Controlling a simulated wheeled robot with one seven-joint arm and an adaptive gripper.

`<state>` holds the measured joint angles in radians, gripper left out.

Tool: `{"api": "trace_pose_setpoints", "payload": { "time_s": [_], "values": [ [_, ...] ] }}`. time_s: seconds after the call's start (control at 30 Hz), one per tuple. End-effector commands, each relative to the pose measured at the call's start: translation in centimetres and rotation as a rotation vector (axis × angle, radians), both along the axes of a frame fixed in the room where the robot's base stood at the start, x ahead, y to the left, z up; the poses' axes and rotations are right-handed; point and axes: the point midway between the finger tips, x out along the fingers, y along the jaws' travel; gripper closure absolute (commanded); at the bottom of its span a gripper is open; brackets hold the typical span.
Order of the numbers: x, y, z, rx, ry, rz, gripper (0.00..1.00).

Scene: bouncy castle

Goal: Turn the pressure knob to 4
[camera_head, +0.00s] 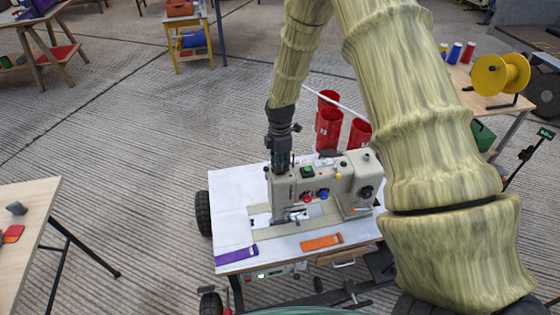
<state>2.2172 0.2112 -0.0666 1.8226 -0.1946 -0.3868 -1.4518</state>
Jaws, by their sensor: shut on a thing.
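A beige sewing machine (340,185) stands on a white-topped table (230,220). My gripper (280,168) points down onto the top left of the machine's head and is shut there. The pressure knob it closes on is mostly hidden by the fingers, and no scale or number can be read. A dark wheel (367,191) is at the machine's right end.
A purple strip (237,254) and an orange strip (321,241) lie at the table's front. Red containers (329,128) stand behind the machine. A side table with a yellow spool (490,76) is at right; a wooden table (22,215) is at left. My arm covers the right middle.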

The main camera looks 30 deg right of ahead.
Motion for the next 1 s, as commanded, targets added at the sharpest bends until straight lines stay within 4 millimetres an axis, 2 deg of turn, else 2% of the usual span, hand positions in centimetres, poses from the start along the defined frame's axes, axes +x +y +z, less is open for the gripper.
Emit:
{"api": "trace_pose_setpoints", "payload": {
  "time_s": [1.0],
  "values": [
    [-0.22, 0.17, 0.11, -0.001, 0.001, -0.951, 0.95]
  ]
}}
